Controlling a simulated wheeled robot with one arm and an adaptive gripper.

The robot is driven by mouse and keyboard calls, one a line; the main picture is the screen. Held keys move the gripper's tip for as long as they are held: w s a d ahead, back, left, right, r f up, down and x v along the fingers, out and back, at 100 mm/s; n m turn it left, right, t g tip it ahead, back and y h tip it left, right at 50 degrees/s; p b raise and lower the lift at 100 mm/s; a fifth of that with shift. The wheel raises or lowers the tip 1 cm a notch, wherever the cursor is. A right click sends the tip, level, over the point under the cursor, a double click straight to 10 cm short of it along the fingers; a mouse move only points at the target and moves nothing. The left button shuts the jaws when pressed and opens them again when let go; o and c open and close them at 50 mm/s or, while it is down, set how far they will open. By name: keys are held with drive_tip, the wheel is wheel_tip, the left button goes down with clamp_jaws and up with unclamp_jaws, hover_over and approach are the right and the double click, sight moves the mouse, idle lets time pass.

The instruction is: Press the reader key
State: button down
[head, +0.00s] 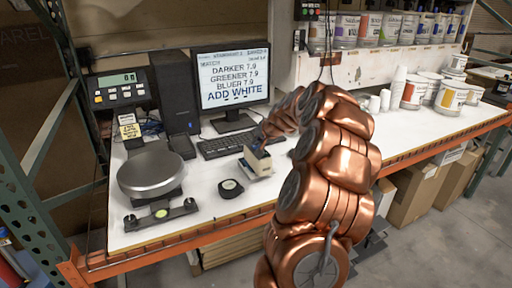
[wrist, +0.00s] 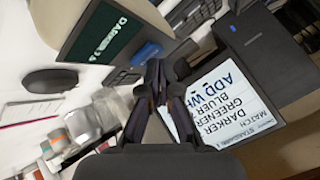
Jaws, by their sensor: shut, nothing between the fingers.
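My gripper (wrist: 158,72) is shut and empty. Its fingertips appear just beside the blue key in the wrist view; whether they touch it I cannot tell. In the head view my copper arm reaches over the bench to the reader, and the fingertips are hard to make out there.
A monitor (head: 232,77) reading "ADD WHITE" stands behind the keyboard (head: 222,144). A scale with a round pan (head: 151,171) stands at left, and a black tape measure (head: 230,188) lies near the reader. Paint cans (head: 414,92) and white cups stand at right.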

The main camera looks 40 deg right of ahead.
drive_tip(key=shift+f, duration=0.25)
drive_tip(key=shift+r, duration=0.1)
idle(0.5)
drive_tip(key=shift+r, duration=0.7)
drive_tip(key=shift+r, duration=0.15)
drive_tip(key=shift+r+p, duration=0.55)
drive_tip(key=shift+r, duration=1.8)
